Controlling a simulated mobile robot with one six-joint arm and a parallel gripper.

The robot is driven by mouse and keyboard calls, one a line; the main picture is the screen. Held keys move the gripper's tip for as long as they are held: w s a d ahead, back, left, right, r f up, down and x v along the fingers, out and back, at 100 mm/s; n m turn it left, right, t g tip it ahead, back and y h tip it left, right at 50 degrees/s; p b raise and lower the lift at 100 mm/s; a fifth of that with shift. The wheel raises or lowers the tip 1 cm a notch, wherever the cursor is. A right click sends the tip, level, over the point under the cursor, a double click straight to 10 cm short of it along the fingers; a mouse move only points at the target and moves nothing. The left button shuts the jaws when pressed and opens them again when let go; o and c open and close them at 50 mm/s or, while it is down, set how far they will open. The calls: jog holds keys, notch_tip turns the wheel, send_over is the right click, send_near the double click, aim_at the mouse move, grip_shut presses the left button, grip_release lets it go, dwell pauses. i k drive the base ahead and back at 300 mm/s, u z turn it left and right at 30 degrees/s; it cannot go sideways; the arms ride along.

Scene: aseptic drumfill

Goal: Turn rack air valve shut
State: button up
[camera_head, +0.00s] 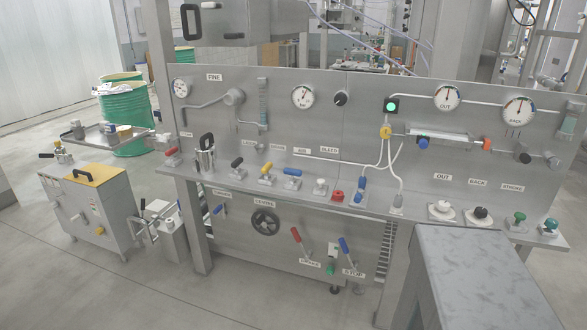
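The grey valve panel (215,110) stands across the middle, with a shelf of handles along its front. A black knob (480,213) on a white base sits on the shelf below a RACK label (478,182). A RACK gauge (517,110) is at the panel's upper right. A blue-handled valve (291,172) lies below the AIR label (302,150), its handle roughly crosswise. I cannot tell for certain which of these is the rack air valve, nor whether it is open. My gripper is not in view.
Red (171,152), black and yellow handles line the shelf's left part. Red and blue levers (346,246) project below it. A grey flat-topped block (480,270) stands at the front right. A yellow-topped cabinet (92,175) is at left. Floor at front left is clear.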

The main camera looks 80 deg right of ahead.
aim_at(292, 172)
jog(key=u, duration=0.05)
jog(key=k, duration=0.8)
jog(key=z, duration=1.1)
jog(key=i, duration=0.5)
jog(key=u, duration=0.15)
